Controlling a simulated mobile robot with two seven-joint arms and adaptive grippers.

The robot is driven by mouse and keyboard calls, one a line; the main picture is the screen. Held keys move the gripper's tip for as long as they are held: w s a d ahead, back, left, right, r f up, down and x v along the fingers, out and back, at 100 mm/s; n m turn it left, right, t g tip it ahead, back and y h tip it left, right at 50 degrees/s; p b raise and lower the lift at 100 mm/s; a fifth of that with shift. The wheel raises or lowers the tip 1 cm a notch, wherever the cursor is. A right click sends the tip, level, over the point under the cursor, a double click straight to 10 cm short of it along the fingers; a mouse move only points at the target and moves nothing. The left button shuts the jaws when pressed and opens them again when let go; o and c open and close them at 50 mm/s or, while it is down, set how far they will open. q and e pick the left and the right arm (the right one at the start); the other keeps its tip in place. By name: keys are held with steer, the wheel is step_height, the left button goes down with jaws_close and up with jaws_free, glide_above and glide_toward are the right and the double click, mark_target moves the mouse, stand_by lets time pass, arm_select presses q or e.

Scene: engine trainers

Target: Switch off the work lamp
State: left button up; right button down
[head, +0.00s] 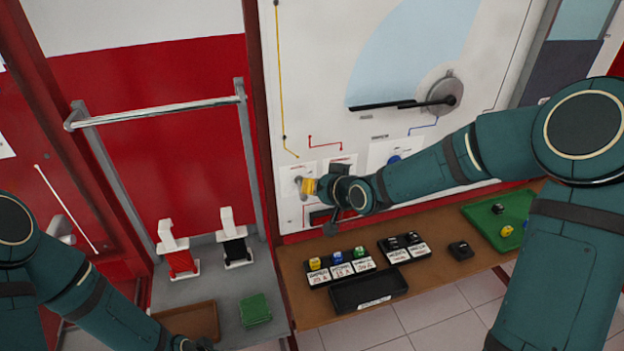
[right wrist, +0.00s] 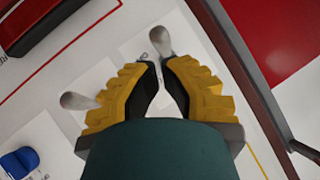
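The right gripper (head: 312,187) is at the small switch panel low on the white board. In the right wrist view its yellow fingers (right wrist: 161,64) are only a little apart, with a narrow empty gap between the black pads. One metal toggle lever (right wrist: 160,40) stands just beyond the fingertips; its lower end is hidden, and I cannot tell whether they touch it. A second metal lever (right wrist: 76,101) shows beside the left finger, apart from the pads. I cannot make out which lever is the lamp's, or the lamp itself. The left gripper (head: 194,345) is mostly cut off by the lower edge.
A wooden shelf (head: 440,290) below the board holds labelled blocks, a black tray (head: 369,291) and a green tray (head: 481,223). A metal rail (head: 155,110) stands at left, above two clamp-like stands, a brown tray (head: 188,321) and a green block (head: 255,310).

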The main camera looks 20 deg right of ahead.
arm_select(q)
steer(key=shift+r, duration=0.2)
arm_select(e)
steer(key=shift+r, duration=0.2)
arm_select(q)
steer(key=shift+r+p, duration=0.45)
steer(key=shift+p, duration=0.15)
arm_select(e)
steer(key=shift+r, duration=0.75)
arm_select(q)
steer(key=shift+s, duration=0.15)
